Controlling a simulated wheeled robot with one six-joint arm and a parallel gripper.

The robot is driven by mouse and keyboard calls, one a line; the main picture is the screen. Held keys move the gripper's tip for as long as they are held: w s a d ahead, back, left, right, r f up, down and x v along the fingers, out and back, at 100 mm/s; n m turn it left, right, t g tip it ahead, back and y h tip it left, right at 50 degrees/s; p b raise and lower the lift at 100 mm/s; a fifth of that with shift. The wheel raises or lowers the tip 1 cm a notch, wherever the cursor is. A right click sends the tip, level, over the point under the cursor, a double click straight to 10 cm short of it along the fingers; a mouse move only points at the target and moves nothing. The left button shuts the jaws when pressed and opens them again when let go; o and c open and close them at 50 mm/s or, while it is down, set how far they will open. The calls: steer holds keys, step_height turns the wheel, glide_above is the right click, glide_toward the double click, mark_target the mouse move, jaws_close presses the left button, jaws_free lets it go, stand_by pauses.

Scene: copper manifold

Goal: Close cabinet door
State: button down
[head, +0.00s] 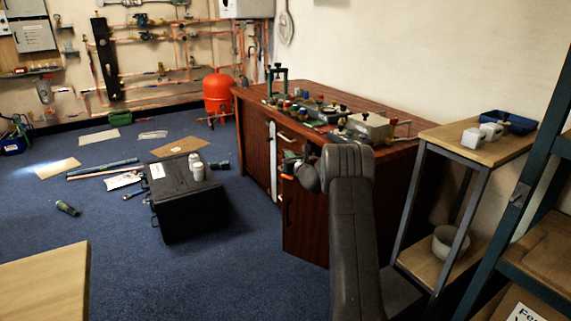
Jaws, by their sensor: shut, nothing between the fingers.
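The cabinet is the reddish-brown wooden workbench (257,142) against the right wall. Its door (307,225), a red-brown panel with a dark upright handle near its left edge, appears to stand out from the cabinet front, partly open. A pale upright strip (273,165) shows left of it. My arm rises in front of the cabinet and covers the right part of the door. My gripper (291,168) is at the far end of the arm, by the door's upper left edge. It is shut and empty, partly hidden by the wrist. Whether it touches the door cannot be told.
A black case (185,200) with white bottles stands on the blue carpet left of the door. Boards and tools lie beyond it. A wood-topped shelf stand (480,150) and a dark green rack (535,180) are close on the right. A table corner (45,285) is front left.

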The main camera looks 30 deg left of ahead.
steer(key=w+d+m+t+h, duration=0.1)
steer(key=w+m+t+h, duration=0.2)
steer(key=w, duration=0.8)
steer(key=shift+d, duration=0.15)
steer(key=shift+f+b, duration=0.1)
steer(key=shift+b, duration=0.2)
steer(key=b+v, duration=0.4)
steer(key=v, duration=0.9)
steer(key=shift+s+b, duration=0.4)
steer(key=shift+w, duration=0.1)
steer(key=p+x, duration=0.4)
steer(key=x, duration=0.9)
steer(key=shift+d+p, duration=0.15)
steer(key=shift+p, duration=0.2)
